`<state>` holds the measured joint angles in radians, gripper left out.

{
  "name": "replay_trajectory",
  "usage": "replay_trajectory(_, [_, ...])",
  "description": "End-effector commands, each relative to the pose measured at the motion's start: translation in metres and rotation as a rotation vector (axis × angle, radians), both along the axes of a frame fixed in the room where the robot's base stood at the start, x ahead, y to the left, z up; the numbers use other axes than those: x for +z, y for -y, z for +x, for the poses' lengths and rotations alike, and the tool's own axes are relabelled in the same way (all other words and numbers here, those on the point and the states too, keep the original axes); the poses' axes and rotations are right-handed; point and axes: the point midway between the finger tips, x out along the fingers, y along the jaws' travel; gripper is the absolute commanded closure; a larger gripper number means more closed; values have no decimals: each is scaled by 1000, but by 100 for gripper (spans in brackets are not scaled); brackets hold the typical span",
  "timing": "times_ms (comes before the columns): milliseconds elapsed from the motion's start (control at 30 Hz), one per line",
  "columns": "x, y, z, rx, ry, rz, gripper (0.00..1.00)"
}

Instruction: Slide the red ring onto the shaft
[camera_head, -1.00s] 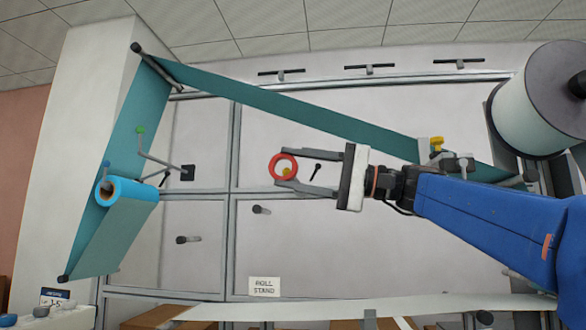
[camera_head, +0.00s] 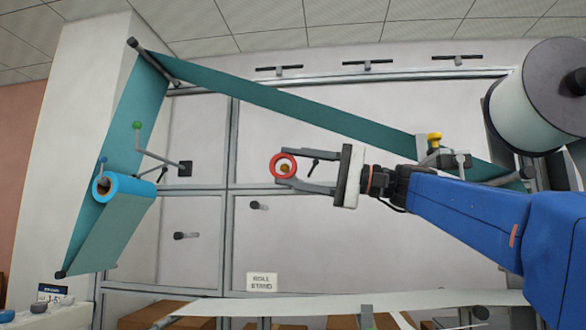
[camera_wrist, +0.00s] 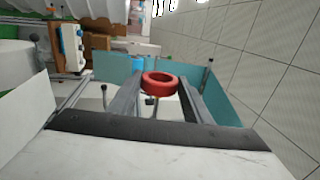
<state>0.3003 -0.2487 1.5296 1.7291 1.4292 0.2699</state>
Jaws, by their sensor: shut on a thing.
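The red ring (camera_head: 283,154) is held between the fingertips of my gripper (camera_head: 283,166), in front of the white panel. In the wrist view the ring (camera_wrist: 160,76) also sits between the two finger ends. A small yellow-brown round end (camera_head: 285,168) shows through the ring's opening in the head view, low in the hole. It may be the shaft's end; I cannot tell whether it is inside the ring or behind it. The rest of that piece is hidden. A dark-tipped peg (camera_wrist: 150,101) shows just below the ring in the wrist view.
Dark-tipped pegs stand on the panel, one right of the ring (camera_head: 315,163) and others below (camera_head: 260,205). A teal web (camera_head: 300,112) runs diagonally above my gripper. A blue roll (camera_head: 124,187) is at left, and a big white roll (camera_head: 525,105) at upper right.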

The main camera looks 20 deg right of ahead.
Motion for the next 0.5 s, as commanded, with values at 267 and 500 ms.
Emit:
replay_trajectory(267, [0,2,4,0,0,0,77])
replay_trajectory(500, [0,5,13,0,0,0,77])
